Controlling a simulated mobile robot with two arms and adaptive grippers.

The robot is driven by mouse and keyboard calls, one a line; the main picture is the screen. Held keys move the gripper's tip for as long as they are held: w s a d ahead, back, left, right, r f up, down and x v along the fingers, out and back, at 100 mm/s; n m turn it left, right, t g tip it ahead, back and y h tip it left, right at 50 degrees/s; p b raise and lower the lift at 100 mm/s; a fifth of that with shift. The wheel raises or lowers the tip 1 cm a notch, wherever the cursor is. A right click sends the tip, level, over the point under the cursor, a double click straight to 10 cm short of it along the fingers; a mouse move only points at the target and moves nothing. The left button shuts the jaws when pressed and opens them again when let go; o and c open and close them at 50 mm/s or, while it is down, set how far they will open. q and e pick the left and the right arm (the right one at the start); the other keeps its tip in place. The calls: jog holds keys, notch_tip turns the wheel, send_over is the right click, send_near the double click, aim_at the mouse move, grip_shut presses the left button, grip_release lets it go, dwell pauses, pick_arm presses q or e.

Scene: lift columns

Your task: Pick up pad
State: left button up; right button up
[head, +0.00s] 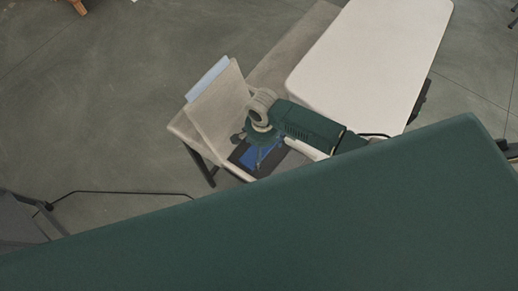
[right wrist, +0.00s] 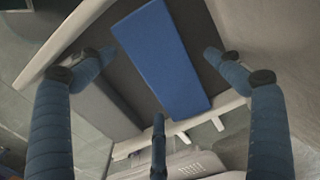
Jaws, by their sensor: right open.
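The blue pad (right wrist: 162,58) lies flat on the dark grey seat (right wrist: 108,98) of a chair in the right wrist view. In the head view part of the pad (head: 249,157) shows on the chair (head: 205,118), partly covered by my right arm and hand. My right gripper (right wrist: 157,80) is open and empty, with its fingers spread around the pad's sides and near end. It is above the pad, and no finger clearly touches it. In the head view the right gripper (head: 260,146) is over the chair seat. My left gripper is not in view.
A white-topped table (head: 375,50) stands right of the chair, close to my right arm. A light blue panel (head: 207,78) shows behind the chair's backrest. Grey floor (head: 90,110) is open to the left.

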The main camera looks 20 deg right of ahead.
jog(key=shift+c, duration=0.5)
jog(key=c, duration=1.2)
jog(key=shift+c, duration=0.2)
jog(key=shift+r, duration=0.15)
